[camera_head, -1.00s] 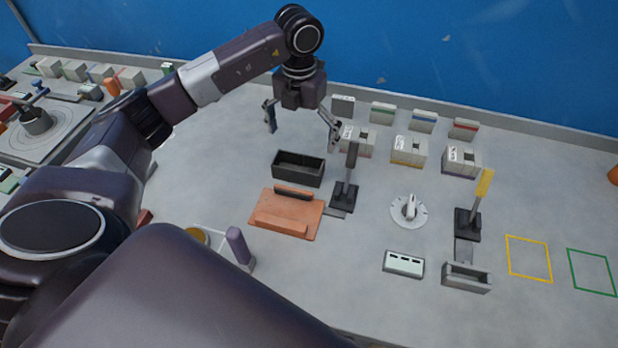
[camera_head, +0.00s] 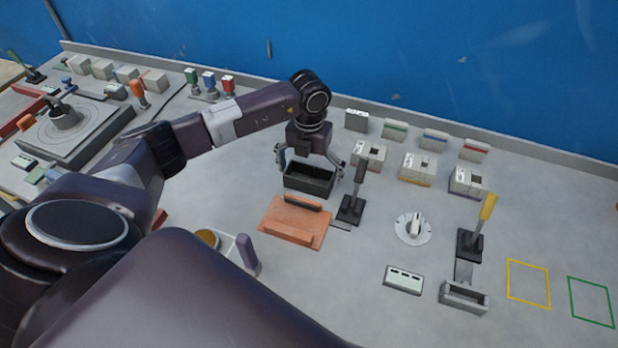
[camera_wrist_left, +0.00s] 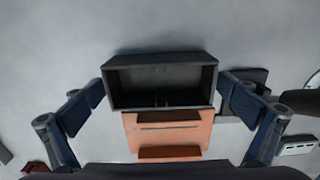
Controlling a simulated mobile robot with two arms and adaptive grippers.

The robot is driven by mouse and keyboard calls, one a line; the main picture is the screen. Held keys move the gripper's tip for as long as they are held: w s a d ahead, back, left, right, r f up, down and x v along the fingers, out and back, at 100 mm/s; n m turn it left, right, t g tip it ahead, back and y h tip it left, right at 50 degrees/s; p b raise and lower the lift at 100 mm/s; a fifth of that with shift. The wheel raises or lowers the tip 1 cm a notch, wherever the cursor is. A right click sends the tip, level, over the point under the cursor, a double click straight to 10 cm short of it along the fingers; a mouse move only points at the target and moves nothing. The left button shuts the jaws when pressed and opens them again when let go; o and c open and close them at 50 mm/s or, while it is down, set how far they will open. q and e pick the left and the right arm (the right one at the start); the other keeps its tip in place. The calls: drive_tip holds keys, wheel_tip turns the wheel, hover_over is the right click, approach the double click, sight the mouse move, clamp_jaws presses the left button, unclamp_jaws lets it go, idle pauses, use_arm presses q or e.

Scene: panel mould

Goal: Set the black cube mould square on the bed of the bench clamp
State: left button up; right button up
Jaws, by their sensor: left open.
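The black cube mould (camera_head: 308,188), an open-topped box, stands upright on the bench behind the orange bed (camera_head: 277,232) of what looks like the bench clamp. The bed carries a black bar at the back and an orange bar in front, with nothing between them. My left gripper (camera_head: 310,163) is open over the mould, one finger at each end. In the left wrist view the mould (camera_wrist_left: 160,60) is empty between the open fingers, with a gap on each side. The orange bed (camera_wrist_left: 168,137) lies just below it there. My right gripper is not in view.
A black lever (camera_head: 352,205) stands close right of the mould and bed. Farther right are a white dial (camera_head: 413,229), a yellow-handled lever (camera_head: 480,225) and a small grey trough (camera_head: 463,297). Several small boxes line the back. Bare bench lies left of the mould.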

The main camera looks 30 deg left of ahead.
use_arm(q)
drive_tip(key=c, duration=1.3)
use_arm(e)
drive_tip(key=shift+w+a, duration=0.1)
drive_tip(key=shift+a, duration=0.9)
use_arm(q)
drive_tip(key=shift+r, duration=0.1)
